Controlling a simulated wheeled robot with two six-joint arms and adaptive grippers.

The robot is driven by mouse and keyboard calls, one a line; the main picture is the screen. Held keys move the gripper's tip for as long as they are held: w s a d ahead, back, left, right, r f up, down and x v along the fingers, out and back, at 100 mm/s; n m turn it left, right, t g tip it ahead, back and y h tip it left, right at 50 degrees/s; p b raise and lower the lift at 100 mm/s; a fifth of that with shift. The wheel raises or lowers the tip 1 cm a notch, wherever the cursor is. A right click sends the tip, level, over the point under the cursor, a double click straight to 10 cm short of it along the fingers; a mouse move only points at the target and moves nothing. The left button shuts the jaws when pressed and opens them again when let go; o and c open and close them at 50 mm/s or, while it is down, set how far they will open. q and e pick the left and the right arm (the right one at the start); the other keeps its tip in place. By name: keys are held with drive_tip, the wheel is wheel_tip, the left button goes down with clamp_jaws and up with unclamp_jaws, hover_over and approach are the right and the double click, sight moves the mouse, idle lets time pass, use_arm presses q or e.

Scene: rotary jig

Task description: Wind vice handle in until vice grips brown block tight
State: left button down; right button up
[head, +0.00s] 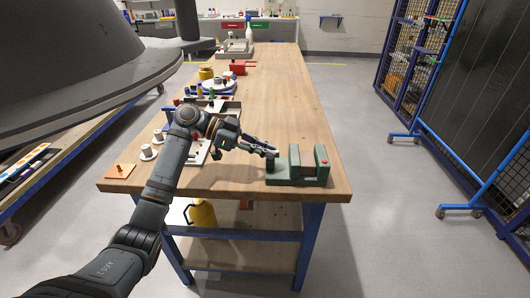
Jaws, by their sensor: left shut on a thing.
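A green vice (284,174) stands near the front right corner of the wooden workbench, its two upright jaws facing each other. A brownish patch shows between the jaws, but I cannot clearly tell the brown block from the table top. A small red spot (325,161) is on the right jaw. My left gripper (271,152) reaches in from the left to the vice's left end. It is shut on the vice handle, which is mostly hidden by the fingers. My right gripper is not in view.
The workbench (268,92) has clear top to the right and behind the vice. A blue-framed cage (408,60) stands at right.

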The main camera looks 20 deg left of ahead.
use_arm(q)
drive_tip(key=shift+f+m+g, duration=0.1)
drive_tip(key=shift+m+g, duration=0.5)
drive_tip(key=shift+g, duration=0.1)
drive_tip(key=c, duration=1.4)
unclamp_jaws()
drive_tip(key=v, duration=1.2)
drive_tip(key=shift+f, duration=0.1)
